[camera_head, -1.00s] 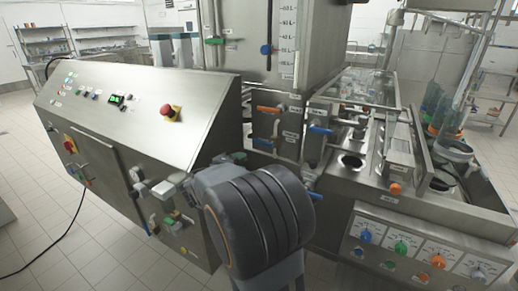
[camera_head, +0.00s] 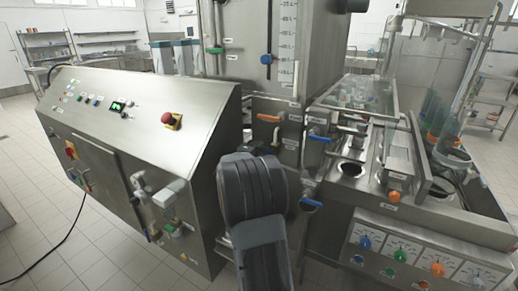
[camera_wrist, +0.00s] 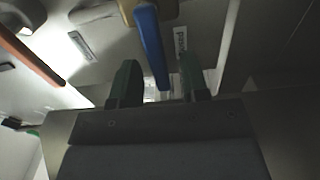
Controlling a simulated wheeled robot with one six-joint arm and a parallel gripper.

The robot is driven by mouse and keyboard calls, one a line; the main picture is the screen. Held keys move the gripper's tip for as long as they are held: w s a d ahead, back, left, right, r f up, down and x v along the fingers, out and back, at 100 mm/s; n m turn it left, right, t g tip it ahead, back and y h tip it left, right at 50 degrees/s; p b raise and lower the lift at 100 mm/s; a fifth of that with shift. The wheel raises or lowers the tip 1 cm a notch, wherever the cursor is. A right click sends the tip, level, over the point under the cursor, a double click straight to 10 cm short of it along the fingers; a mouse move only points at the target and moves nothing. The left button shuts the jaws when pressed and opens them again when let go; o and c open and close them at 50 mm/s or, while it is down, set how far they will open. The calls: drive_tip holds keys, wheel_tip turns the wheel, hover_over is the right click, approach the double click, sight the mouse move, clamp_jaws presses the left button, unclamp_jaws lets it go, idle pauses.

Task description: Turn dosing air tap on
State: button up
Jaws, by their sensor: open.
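In the wrist view, my gripper (camera_wrist: 157,76) is open, with its two dark green fingers pointing up. A blue tap handle (camera_wrist: 150,42) reaches down into the gap between the fingertips; I cannot tell whether they touch it. A small label (camera_wrist: 181,41) sits beside this handle, too blurred to read surely. In the head view, my arm's dark wrist covers the gripper and the panel below an orange tap handle (camera_head: 268,118). Two other blue tap handles, an upper one (camera_head: 319,138) and a lower one (camera_head: 311,202), show to the right. I cannot read which is labelled dosing air.
An orange handle (camera_wrist: 30,55) lies left of the fingers in the wrist view. In the head view, a sloped control cabinet (camera_head: 140,115) with a red emergency button (camera_head: 168,118) stands left. A steel tank (camera_head: 320,45) is behind, and a dial panel (camera_head: 425,255) is right.

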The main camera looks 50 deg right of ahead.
drive_tip(key=shift+w+d, duration=0.1)
drive_tip(key=shift+d, duration=0.45)
clamp_jaws()
